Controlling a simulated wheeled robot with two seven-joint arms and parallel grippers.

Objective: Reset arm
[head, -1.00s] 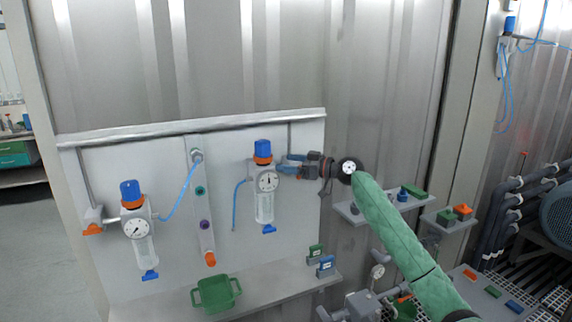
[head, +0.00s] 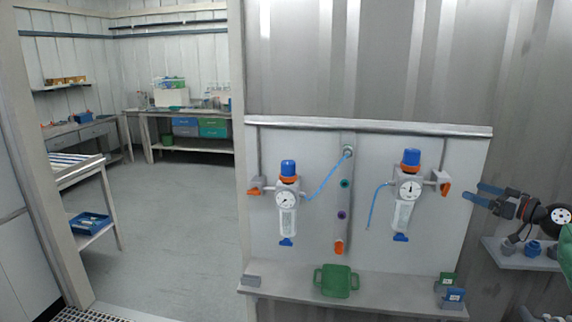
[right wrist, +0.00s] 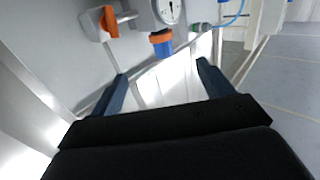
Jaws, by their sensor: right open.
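My right gripper (head: 484,195) is at the right of the head view, beside the right edge of the wall panel (head: 375,175). Its two blue fingers are spread apart with nothing between them. In the right wrist view its fingers (right wrist: 160,82) are also apart and empty. The right vessel (head: 404,213), with a blue cap and a round gauge, hangs on the panel left of the gripper. An orange valve handle (head: 446,190) sits between that vessel and the gripper, apart from the fingers. It also shows in the right wrist view (right wrist: 109,21). My left gripper is not in view.
The left vessel (head: 286,220) hangs on the same panel. A green tray (head: 336,281) and small green and blue blocks (head: 453,298) sit on the shelf below. A small shelf (head: 520,258) lies under my right gripper. Open floor (head: 190,230) stretches left past the doorway.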

